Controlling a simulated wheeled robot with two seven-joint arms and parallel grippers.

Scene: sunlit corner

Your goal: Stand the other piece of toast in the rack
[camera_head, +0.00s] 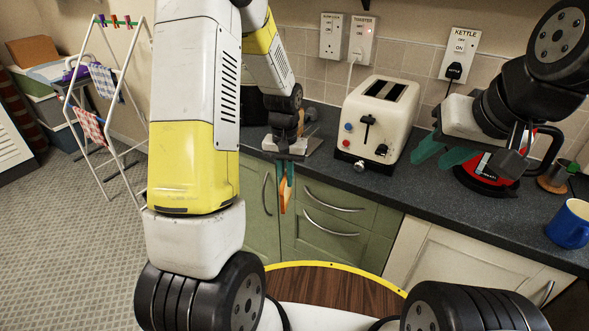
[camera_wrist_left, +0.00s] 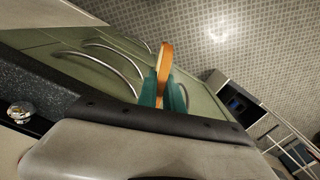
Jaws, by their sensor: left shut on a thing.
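My left gripper (camera_head: 286,172) is shut on a piece of toast (camera_head: 284,194), which hangs down in front of the green cupboard doors, off the worktop's front edge. In the left wrist view the toast (camera_wrist_left: 165,62) stands edge-on between the teal fingers (camera_wrist_left: 163,96). My right gripper (camera_head: 441,154) is above the worktop, right of the toaster; its teal fingers are apart with nothing seen between them. The cream toaster (camera_head: 376,125) stands on the worktop with its slots up; no toast shows in them. I cannot make out the rack; my left arm covers part of the worktop.
A red and black kettle base (camera_head: 486,180) is partly behind my right gripper. A blue mug (camera_head: 570,226) stands at the worktop's right. A clothes airer (camera_head: 112,95) stands on the floor at left. Dark worktop (camera_head: 425,190) is clear in front of the toaster.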

